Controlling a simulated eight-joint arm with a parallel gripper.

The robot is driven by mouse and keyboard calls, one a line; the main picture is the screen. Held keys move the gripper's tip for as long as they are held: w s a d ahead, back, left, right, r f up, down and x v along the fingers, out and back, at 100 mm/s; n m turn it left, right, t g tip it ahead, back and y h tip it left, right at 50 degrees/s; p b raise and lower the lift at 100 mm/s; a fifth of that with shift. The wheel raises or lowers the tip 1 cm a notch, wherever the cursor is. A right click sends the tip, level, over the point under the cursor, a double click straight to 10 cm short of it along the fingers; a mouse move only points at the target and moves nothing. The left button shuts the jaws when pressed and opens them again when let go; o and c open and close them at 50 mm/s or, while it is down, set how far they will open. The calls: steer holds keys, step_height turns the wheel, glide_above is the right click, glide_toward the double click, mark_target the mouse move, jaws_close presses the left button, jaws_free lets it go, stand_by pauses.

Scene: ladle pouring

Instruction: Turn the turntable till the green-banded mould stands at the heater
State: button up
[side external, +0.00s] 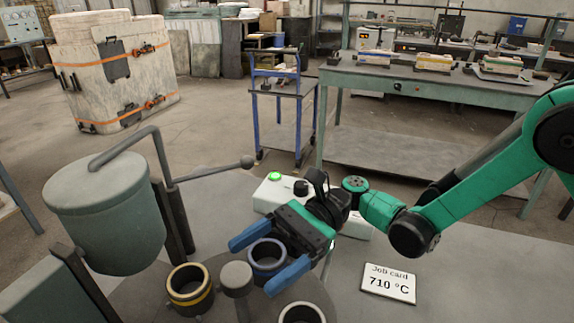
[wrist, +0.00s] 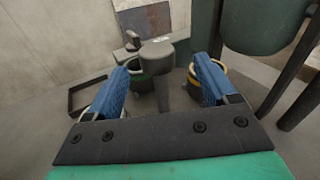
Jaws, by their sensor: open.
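Moulds stand around a grey centre knob (side external: 236,278) on the round grey turntable (side external: 150,296). The blue-banded mould (side external: 267,262) lies between the fingers of my gripper (side external: 254,265), which is open. I cannot tell whether either finger touches it. The yellow-banded mould (side external: 190,288) stands left of the knob, and a pale-rimmed mould (side external: 302,313) is cut off at the bottom edge. In the wrist view, a mould with a dark green band (wrist: 142,80) shows just past the left fingertip, beside the knob (wrist: 157,54). I cannot identify the heater for certain.
A large grey ladle pot (side external: 105,215) hangs on a frame at the left, its bar ending in a ball (side external: 246,161). A white box with a green button (side external: 274,177) stands behind my gripper. A job card (side external: 388,284) reading 710 °C lies at right on open tabletop.

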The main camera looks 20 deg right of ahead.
mark_target(223, 289)
steer(key=shift+s+a+f+g+y, duration=0.1)
steer(key=shift+s+a+g+y, duration=0.15)
steer(key=shift+a+g+y, duration=0.1)
steer(key=x, duration=0.5)
jaws_close()
